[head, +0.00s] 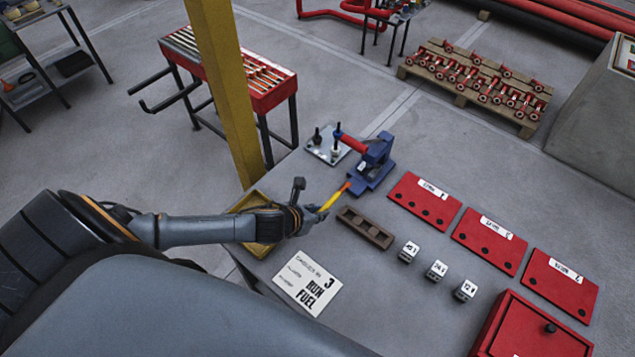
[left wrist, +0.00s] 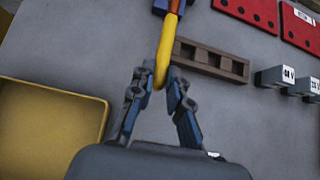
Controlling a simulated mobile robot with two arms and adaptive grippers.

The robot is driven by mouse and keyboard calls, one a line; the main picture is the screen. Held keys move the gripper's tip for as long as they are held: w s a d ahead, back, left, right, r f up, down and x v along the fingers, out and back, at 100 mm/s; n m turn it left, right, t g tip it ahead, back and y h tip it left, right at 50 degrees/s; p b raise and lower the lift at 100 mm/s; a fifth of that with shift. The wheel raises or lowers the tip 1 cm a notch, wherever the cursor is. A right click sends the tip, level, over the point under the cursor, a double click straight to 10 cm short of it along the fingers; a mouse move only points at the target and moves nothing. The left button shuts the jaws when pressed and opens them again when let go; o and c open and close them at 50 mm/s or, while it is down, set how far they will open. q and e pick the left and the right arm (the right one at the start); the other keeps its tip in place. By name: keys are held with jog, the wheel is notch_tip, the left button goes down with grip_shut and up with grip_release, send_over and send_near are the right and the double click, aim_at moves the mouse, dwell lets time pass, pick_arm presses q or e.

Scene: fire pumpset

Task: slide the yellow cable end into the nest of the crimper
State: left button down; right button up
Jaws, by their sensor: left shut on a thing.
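The yellow cable (head: 331,203) runs from my left gripper (head: 317,213) up and right toward the blue crimper (head: 373,166) with its red handle. The cable's orange-red end (head: 346,186) is at the near left side of the crimper; I cannot tell whether it is in the nest. In the left wrist view, my left gripper (left wrist: 159,92) is shut on the cable (left wrist: 164,57), which bends between the fingertips. The crimper's blue edge (left wrist: 160,5) shows at the top there. The nest itself is too small to see. My right gripper is not in view.
A brown slotted block (head: 365,228) lies right of the cable. A yellow tray (head: 257,249) is under my left forearm. Small white labelled blocks (head: 437,270), red panels (head: 425,199), a printed card (head: 307,283) and a metal plate with posts (head: 327,146) share the grey table.

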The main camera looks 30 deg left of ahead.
pick_arm(q)
jog(key=shift+r+p, duration=0.15)
jog(key=shift+p, duration=0.15)
jog(key=shift+w+f, duration=0.15)
jog(key=shift+f, duration=0.15)
jog(key=shift+b+x, duration=0.7)
jog(key=shift+x, duration=0.4)
jog(key=shift+w+r+b+x, duration=0.15)
jog(key=shift+b+x, duration=0.35)
jog(key=shift+x, duration=0.6)
jog(key=shift+w+r+b+x, duration=0.1)
jog(key=shift+b+x, duration=0.4)
jog(key=shift+x, duration=0.6)
jog(key=shift+w+d+f, duration=0.15)
jog(key=shift+w+d, duration=0.05)
jog(key=shift+w, duration=0.5)
jog(key=shift+w, duration=0.25)
